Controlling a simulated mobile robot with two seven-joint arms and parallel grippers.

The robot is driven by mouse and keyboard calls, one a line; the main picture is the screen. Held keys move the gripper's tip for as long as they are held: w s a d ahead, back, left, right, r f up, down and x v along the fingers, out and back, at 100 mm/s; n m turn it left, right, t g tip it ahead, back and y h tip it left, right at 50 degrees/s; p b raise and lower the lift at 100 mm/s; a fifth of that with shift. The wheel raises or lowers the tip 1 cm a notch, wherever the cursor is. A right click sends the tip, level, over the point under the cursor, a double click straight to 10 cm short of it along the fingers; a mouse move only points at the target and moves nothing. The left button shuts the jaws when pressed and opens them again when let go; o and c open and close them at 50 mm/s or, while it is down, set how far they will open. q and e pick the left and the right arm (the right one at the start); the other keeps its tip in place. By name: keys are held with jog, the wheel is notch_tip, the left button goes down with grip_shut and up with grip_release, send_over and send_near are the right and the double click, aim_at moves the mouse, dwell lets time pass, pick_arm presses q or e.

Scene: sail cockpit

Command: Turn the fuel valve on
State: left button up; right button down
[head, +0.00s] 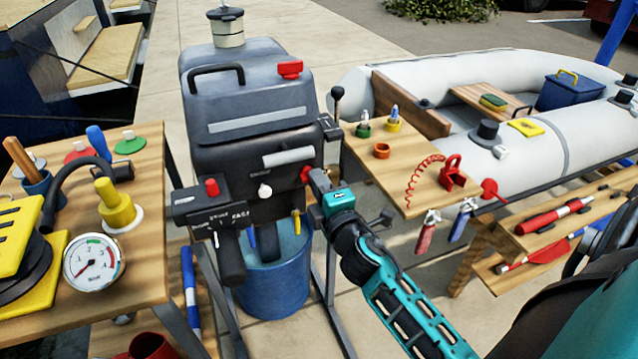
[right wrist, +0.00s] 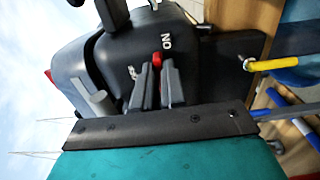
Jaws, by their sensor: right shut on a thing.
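The grey outboard motor (head: 250,130) stands upright over a blue bucket. The fuel valve is a small red lever on the motor's side; a bit of red (head: 305,174) shows at my right gripper's tips. In the right wrist view the red lever (right wrist: 157,57) sits between the two dark fingers of my right gripper (right wrist: 158,68), which is shut on it. White lettering "ON" is above the fingertips and a partly hidden "OFF" is to their left. Most of the lever is hidden by the fingers. In the head view my right gripper (head: 317,180) touches the motor's right side. My left gripper is out of view.
A blue bucket (head: 275,282) is under the motor. A wooden table (head: 150,160) with a gauge and tools stands at left. A wooden board (head: 400,190) with small parts and hanging clips lies at right, before a grey inflatable boat (head: 590,130).

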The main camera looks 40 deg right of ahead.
dwell(0.4)
jog(key=c, duration=1.2)
grip_release()
jog(key=shift+s, duration=0.1)
